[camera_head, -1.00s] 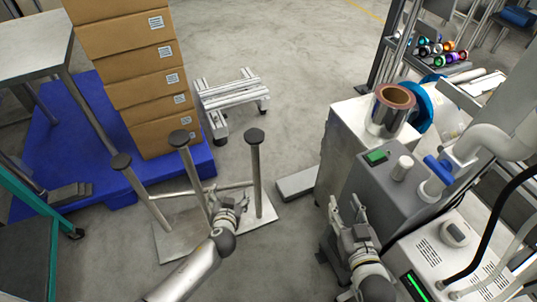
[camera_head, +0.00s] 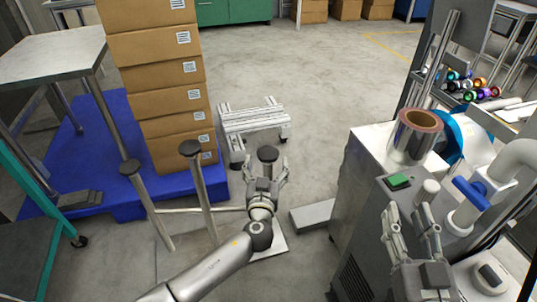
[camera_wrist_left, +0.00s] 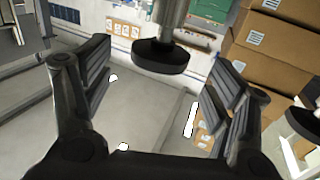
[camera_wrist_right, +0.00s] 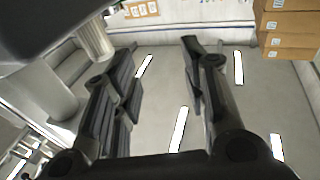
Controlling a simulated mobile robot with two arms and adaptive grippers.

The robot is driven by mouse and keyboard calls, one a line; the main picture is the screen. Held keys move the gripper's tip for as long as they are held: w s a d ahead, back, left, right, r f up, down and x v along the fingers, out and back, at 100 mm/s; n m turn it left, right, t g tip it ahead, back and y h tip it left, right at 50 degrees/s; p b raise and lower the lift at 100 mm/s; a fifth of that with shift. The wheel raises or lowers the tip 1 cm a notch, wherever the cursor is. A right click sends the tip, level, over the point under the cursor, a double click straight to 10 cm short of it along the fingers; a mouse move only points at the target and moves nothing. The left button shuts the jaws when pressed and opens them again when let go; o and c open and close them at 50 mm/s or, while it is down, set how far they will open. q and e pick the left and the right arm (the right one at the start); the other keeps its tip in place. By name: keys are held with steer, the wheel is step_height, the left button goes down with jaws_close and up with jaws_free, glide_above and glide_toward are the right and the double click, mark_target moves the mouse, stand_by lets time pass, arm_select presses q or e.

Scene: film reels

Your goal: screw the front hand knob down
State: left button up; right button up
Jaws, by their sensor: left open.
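Three upright metal posts with black round knobs stand on a pale base plate: a left knob (camera_head: 130,167), a middle knob (camera_head: 190,148) and a right knob (camera_head: 268,154). I cannot tell which is the front hand knob. My left gripper (camera_head: 267,172) is open, with its fingers spread near the right knob. In the left wrist view a black knob (camera_wrist_left: 160,56) on its post lies beyond and between the open fingers, apart from them. My right gripper (camera_head: 408,214) is open and empty, in front of the grey machine.
A grey machine (camera_head: 365,200) with a green button (camera_head: 398,181) and a foil roll (camera_head: 415,140) stands at the right. Stacked cartons (camera_head: 165,80) sit on a blue pallet (camera_head: 85,165) at the left. A low slatted stand (camera_head: 252,120) is behind the posts.

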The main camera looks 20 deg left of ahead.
mark_target(267, 162)
arm_select(q)
steer(key=x, duration=0.4)
steer(key=shift+w+a, duration=0.15)
steer(key=shift+w, duration=0.4)
arm_select(e)
steer(key=shift+r+t, duration=0.3)
steer(key=shift+r, duration=0.15)
arm_select(q)
steer(key=c, duration=1)
